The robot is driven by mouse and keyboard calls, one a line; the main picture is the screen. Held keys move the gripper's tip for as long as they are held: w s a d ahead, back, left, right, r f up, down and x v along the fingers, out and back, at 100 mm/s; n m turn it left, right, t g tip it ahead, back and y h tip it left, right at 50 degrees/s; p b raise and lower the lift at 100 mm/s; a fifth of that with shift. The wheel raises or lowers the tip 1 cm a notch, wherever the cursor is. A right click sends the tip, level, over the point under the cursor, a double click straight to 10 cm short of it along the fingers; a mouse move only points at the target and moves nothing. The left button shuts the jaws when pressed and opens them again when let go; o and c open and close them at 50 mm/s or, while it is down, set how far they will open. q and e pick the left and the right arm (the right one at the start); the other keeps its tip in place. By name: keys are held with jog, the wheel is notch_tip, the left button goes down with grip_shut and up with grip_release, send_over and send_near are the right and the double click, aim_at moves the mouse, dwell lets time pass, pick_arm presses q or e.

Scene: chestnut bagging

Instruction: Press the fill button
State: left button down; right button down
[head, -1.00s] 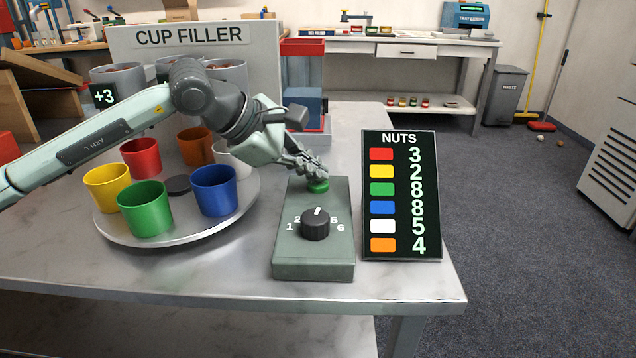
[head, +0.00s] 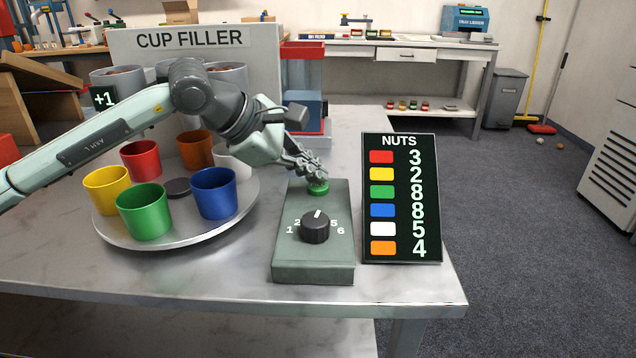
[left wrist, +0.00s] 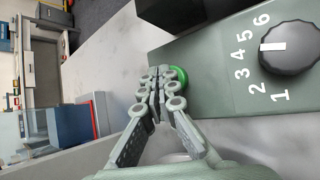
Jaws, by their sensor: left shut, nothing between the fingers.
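The green fill button (head: 318,188) is at the far end of the grey-green control box (head: 313,262). My left gripper (head: 316,177) is shut and empty, its fingertips right at the button. In the left wrist view the closed fingertips (left wrist: 165,80) overlap the green button (left wrist: 180,77); whether they touch it I cannot tell. The black dial (head: 315,227) has a white pointer and numbers around it. The display (head: 104,97) on the cup filler (head: 265,60) reads +1. My right gripper is not in view.
A round turntable (head: 160,238) left of the box carries several coloured cups, including a green cup (head: 144,212) and a blue cup (head: 213,194). A NUTS sign (head: 401,250) stands right of the box. The table's front strip (head: 200,283) is clear.

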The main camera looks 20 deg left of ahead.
aim_at(314, 187)
pick_arm(q)
jog(key=shift+r, duration=0.4)
jog(key=shift+r, duration=0.1)
jog(key=shift+r+p, duration=1.45)
jog(key=shift+r, duration=1)
